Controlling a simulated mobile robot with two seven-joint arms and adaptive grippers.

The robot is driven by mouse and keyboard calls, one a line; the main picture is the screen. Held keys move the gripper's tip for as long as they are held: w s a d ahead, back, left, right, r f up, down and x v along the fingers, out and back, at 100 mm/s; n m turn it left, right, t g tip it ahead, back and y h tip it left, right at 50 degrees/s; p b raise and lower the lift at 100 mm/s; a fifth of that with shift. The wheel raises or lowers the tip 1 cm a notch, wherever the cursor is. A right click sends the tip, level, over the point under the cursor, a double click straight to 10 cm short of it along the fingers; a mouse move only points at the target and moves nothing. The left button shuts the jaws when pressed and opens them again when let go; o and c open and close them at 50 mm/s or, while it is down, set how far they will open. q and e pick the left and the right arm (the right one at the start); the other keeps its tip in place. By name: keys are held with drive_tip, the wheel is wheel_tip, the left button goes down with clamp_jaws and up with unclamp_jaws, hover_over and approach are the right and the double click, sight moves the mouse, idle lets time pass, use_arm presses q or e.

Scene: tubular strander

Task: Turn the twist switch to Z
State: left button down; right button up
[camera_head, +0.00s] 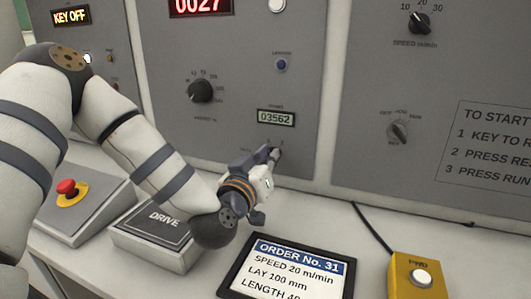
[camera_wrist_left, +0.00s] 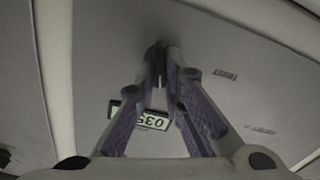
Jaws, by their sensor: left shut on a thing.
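The twist switch (camera_head: 277,152) is a small knob low on the middle grey panel, below the 03562 counter display. My left gripper (camera_head: 273,154) is at the panel, with its fingers closed around this knob and covering most of it. In the left wrist view, the two finger linkages converge on a dark knob (camera_wrist_left: 157,56) between the fingertips. The small marks above the switch are too small to read surely, and the fingers hide which way its pointer faces. My right gripper is not in view.
The counter (camera_head: 276,118) is just above. A black dial (camera_head: 201,90) is up left; another knob (camera_head: 398,132) is on the right panel. An order screen (camera_head: 290,270), a yellow button box (camera_head: 418,275), a DRIVE box (camera_head: 160,235) and a red emergency button (camera_head: 67,187) are on the desk.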

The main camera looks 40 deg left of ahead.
sight(277, 108)
use_arm(q)
drive_tip(key=shift+d+m+p, duration=0.15)
drive_tip(key=shift+m+p, duration=0.9)
drive_tip(key=shift+m, duration=1.3)
drive_tip(key=shift+d+m+p, duration=0.1)
drive_tip(key=shift+m+p, duration=0.9)
drive_tip(key=shift+m, duration=1.35)
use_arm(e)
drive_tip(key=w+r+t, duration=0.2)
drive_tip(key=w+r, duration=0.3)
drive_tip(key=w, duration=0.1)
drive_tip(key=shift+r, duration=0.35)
use_arm(q)
drive_tip(key=shift+f, duration=0.1)
drive_tip(key=c, duration=1.7)
unclamp_jaws()
wheel_tip(277, 108, up, 10)
drive_tip(key=shift+r, duration=0.1)
